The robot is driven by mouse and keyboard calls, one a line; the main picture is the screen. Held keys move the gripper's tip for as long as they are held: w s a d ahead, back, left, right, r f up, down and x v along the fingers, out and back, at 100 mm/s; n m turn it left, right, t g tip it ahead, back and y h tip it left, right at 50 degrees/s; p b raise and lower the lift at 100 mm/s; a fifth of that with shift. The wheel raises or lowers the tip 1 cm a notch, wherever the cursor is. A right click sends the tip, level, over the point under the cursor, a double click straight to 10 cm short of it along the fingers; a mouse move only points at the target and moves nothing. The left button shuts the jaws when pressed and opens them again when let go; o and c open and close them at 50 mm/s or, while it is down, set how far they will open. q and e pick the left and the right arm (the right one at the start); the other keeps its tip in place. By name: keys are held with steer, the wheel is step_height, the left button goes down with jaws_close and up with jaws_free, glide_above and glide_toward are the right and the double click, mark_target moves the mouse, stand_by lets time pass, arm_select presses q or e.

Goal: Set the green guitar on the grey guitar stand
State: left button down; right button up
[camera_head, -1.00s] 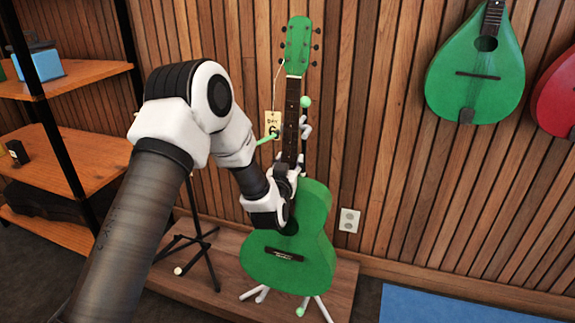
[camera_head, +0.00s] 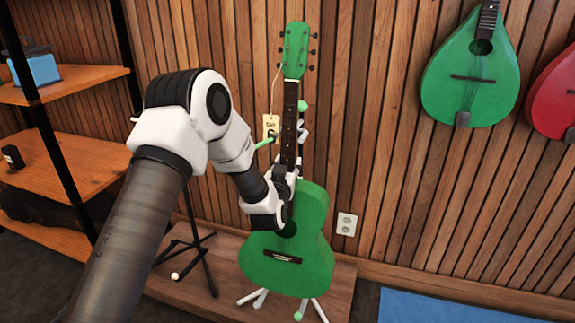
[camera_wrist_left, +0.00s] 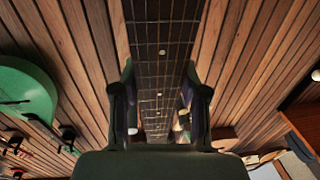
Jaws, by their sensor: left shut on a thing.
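The green guitar (camera_head: 312,262) stands upright, neck up, in the head view, with a paper tag hanging by its headstock. My left gripper (camera_head: 284,184) is shut on its neck, just above the body. In the left wrist view the fretted neck (camera_wrist_left: 160,45) runs between my two fingers (camera_wrist_left: 160,100). The pale grey guitar stand (camera_head: 262,299) is largely hidden behind the guitar. Its legs show below the body, and its green-tipped arms show beside the neck. Whether the guitar's weight rests on it I cannot tell. My right gripper is not in view.
A low wooden platform (camera_head: 335,292) lies under the stand. A dark stand (camera_head: 205,262) is close on the left, beside a wooden shelf unit (camera_head: 70,87). A green instrument (camera_head: 440,85) and a red one (camera_head: 556,100) hang on the slatted wall. A blue mat (camera_head: 450,307) lies at right.

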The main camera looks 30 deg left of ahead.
arm_select(q)
steer(key=shift+w+f+b, duration=0.15)
steer(key=shift+f+b, duration=0.75)
steer(key=shift+f, duration=0.4)
steer(key=shift+w+f+b, duration=0.1)
steer(key=shift+f+b, duration=0.75)
steer(key=shift+f, duration=0.4)
steer(key=c, duration=0.5)
jaws_free()
steer(key=shift+s, duration=0.1)
steer(key=shift+f, duration=0.25)
steer(key=v, duration=1.2)
steer(key=shift+r, duration=0.2)
